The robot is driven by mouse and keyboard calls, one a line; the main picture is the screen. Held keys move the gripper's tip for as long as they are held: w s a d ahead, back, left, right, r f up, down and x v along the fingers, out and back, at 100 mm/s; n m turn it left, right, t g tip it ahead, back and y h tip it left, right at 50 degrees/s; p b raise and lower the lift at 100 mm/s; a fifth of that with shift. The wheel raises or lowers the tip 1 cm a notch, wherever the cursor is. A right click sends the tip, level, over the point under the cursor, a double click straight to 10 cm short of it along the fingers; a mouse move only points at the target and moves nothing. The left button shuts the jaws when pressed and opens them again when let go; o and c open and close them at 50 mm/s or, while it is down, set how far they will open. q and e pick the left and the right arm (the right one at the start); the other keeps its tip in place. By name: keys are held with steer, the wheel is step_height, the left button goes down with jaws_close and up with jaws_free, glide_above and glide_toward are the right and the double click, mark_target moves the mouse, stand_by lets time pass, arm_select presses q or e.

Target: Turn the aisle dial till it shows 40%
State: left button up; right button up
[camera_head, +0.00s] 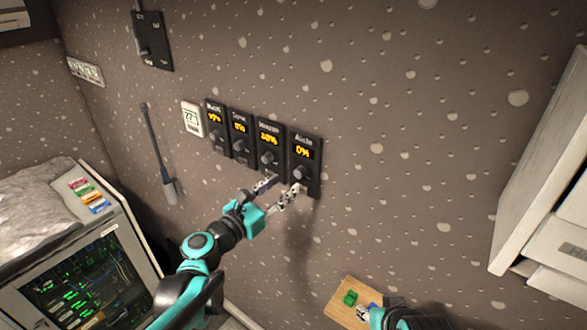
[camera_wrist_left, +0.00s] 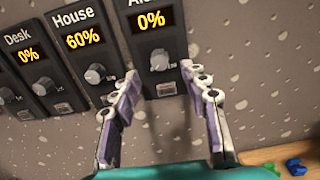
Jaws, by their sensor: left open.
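The aisle dial is a grey knob (camera_head: 300,173) on the rightmost black wall panel, whose orange display (camera_head: 303,151) reads 0%. In the left wrist view the knob (camera_wrist_left: 159,60) sits just beyond and between my fingertips. My left gripper (camera_head: 281,187) is open, its two fingers spread and pointing up at the lower part of the aisle panel, with nothing between them. I cannot tell whether either finger touches the knob. My right gripper (camera_head: 366,312) is low at the bottom edge, largely cut off, over a wooden board; its opening is unclear.
The house panel (camera_wrist_left: 75,40), reading 60%, and the desk panel (camera_wrist_left: 22,60), reading 0%, are close on the left. Another dial panel (camera_head: 214,118) stands farther left. A green block (camera_head: 349,297) lies on the wooden board (camera_head: 340,311). Wall right of the aisle panel is clear.

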mark_target(297, 174)
arm_select(q)
steer(key=x, duration=0.5)
steer(key=shift+w+d+f, duration=0.1)
steer(key=shift+w+f, duration=0.05)
steer(key=shift+w, duration=0.2)
steer(key=shift+w+d, duration=0.1)
steer(key=shift+d, duration=0.1)
jaws_close()
